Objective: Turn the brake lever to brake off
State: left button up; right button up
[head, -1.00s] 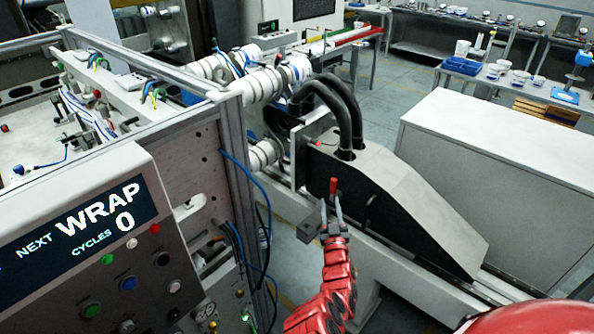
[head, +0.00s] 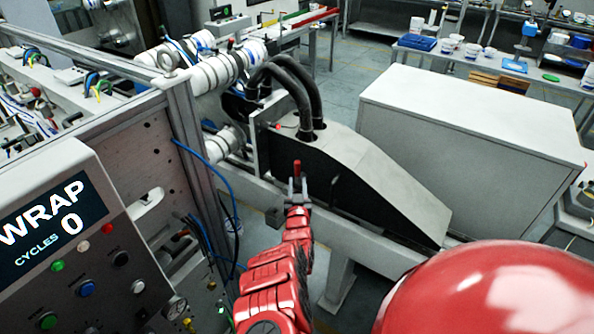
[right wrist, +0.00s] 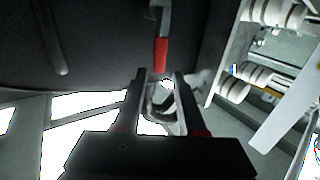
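The brake lever (head: 297,167) has a red grip and stands in front of the dark side of the wedge-shaped machine housing. Its red grip also shows in the right wrist view (right wrist: 161,54), hanging from a grey shaft (right wrist: 164,18). My right gripper (head: 297,185) is right at the lever in the head view. In the right wrist view the two fingers (right wrist: 159,74) are apart, and the tip of the red grip lies at the gap between their ends. I see no clear contact. The lever's lower part is hidden by the gripper in the head view. My left gripper is out of view.
The housing (head: 385,185) has black hoses (head: 301,90) on top. A control panel (head: 95,250) reading "WRAP" and "CYCLES 0" stands at left beside a metal frame post (head: 190,140). A white cabinet (head: 470,130) stands behind. Blue cables (head: 205,160) hang near the post.

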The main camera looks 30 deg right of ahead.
aim_at(297, 170)
jog(key=b+x, duration=0.1)
jog(key=x, duration=0.6)
jog(key=shift+s+f+b, duration=0.1)
jog(key=shift+f+b, duration=0.05)
jog(key=shift+b, duration=0.15)
jog(key=shift+w+d+b, duration=0.3)
jog(key=shift+w, duration=0.25)
jog(key=shift+w+d, duration=0.2)
jog(key=shift+w, duration=0.15)
grip_shut()
dwell(0.5)
